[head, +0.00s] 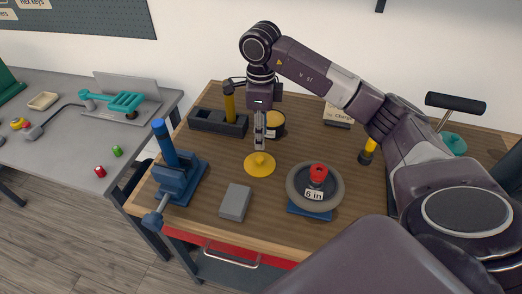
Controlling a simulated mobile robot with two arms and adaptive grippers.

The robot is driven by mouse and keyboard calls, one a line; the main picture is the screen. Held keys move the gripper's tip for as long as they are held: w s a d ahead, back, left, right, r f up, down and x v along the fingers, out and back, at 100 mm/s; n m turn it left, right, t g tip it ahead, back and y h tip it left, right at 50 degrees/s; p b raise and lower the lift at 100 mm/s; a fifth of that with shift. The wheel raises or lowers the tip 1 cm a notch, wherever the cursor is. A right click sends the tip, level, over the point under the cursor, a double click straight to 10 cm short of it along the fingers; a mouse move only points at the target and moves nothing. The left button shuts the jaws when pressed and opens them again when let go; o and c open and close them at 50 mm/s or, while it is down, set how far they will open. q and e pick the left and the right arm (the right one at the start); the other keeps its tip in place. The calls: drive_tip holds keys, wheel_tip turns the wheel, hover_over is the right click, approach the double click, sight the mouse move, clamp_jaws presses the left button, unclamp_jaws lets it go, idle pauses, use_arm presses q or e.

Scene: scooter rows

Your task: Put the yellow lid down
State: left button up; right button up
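The yellow lid (260,168) is a round disc with a small raised knob, in the middle of the wooden bench top. My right gripper (260,148) points straight down over it, with its narrow fingers close together at the knob, and looks shut on it. The lid looks level and at or just above the wood; I cannot tell whether it touches. A jar (276,124) with yellow on it stands just behind the fingers and is partly hidden by them. My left gripper is not in view.
On the wooden bench (215,160), a grey block (235,202) lies in front of the lid. A black holder (217,122) stands behind. A grey table (70,150) is at left.

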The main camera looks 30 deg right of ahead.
drive_tip(key=shift+r, duration=1.5)
